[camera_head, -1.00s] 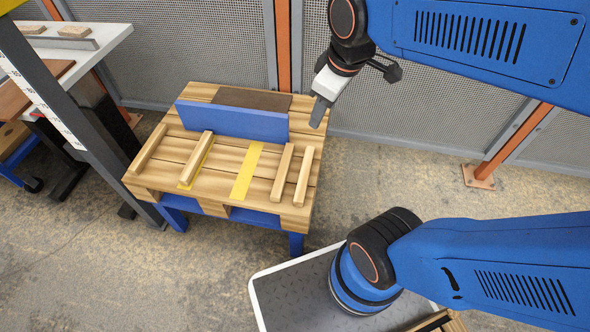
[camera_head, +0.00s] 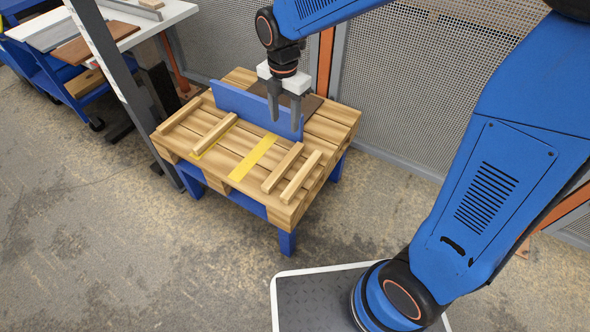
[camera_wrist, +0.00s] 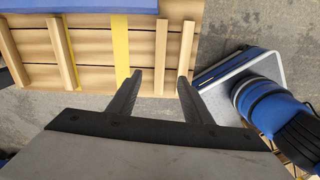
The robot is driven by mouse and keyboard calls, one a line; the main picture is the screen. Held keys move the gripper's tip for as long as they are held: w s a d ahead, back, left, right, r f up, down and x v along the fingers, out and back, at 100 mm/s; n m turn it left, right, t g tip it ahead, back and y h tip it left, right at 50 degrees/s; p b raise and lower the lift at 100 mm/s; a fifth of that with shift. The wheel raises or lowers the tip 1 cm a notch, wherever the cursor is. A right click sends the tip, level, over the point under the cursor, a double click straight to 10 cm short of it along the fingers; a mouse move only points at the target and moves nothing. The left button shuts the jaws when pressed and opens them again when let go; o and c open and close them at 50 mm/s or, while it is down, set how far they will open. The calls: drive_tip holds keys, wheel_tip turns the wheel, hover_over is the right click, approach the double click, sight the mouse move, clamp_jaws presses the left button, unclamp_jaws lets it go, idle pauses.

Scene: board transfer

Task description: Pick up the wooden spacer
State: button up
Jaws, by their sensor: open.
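Several pale wooden bars lie on a wooden pallet top (camera_head: 228,166); which one is the wooden spacer I cannot tell. Two lie side by side at the right: an inner bar (camera_head: 282,167) and an outer bar (camera_head: 301,176). One more lies at the far left (camera_head: 180,114), and another along the left yellow strip (camera_head: 214,132). My gripper (camera_head: 285,120) is open and empty, pointing down above the pallet near the blue board. In the wrist view, the inner right bar (camera_wrist: 161,45) appears between my fingertips (camera_wrist: 160,76), with the outer bar (camera_wrist: 186,48) by the right fingertip.
A grey post (camera_head: 112,70) stands at left before a white table (camera_head: 172,12). Mesh fencing (camera_head: 390,85) is behind. A bare yellow strip (camera_head: 253,157) crosses the middle.

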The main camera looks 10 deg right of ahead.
drive_tip(key=f+n, duration=0.1)
hover_over(284, 164)
drive_tip(key=f, duration=1.2)
drive_tip(key=shift+w, duration=0.4)
drive_tip(key=f, duration=0.4)
drive_tip(key=shift+s+f, duration=0.1)
drive_tip(key=shift+s, duration=0.3)
drive_tip(key=shift+f, duration=0.55)
drive_tip(key=shift+c, duration=0.6)
clamp_jaws()
